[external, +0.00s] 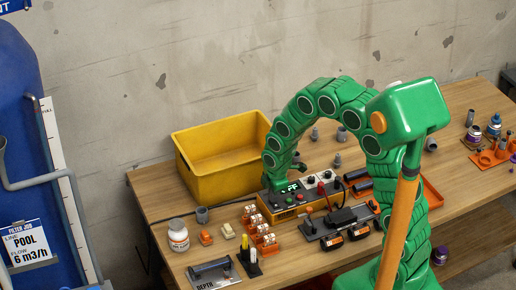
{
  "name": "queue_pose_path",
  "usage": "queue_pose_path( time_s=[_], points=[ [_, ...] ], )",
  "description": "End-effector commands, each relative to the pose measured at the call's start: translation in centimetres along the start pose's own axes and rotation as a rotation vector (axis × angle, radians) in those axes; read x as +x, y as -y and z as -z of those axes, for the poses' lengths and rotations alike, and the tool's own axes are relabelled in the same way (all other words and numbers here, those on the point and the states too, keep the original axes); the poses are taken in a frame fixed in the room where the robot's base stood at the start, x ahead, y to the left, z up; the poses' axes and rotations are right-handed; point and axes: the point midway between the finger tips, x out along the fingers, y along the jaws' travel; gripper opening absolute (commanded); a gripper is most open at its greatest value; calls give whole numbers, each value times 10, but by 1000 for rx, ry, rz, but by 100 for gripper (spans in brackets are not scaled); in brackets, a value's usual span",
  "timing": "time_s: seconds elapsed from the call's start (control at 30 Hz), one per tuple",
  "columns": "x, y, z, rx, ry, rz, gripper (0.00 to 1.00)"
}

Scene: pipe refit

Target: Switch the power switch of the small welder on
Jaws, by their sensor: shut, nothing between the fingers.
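The small welder (285,207) is a low box with a yellow-orange front and a dark top panel, in the middle of the bench. Its top carries a lit readout (293,187), small coloured buttons and light plates. My green arm arches over from the right and comes down at the welder's left end. My gripper (271,186) is shut and empty there, close to the top panel. The arm's end hides most of the fingers and the panel's left part. I cannot tell whether the fingers touch the panel, or which way the power switch is set.
A yellow bin (215,158) stands behind the welder. A dark plate with a black tool (341,216) lies in front. A white bottle (178,236), orange-and-white parts (259,227) and a depth gauge (214,273) are at the left. Grey fittings stand behind.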

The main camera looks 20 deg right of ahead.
Motion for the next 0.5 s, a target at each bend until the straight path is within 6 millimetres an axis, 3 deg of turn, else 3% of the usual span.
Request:
queue_pose_path(
  time_s=[0.5],
  points=[
    [3, -2, 2, 0, -3, 42, 0]
  ],
)
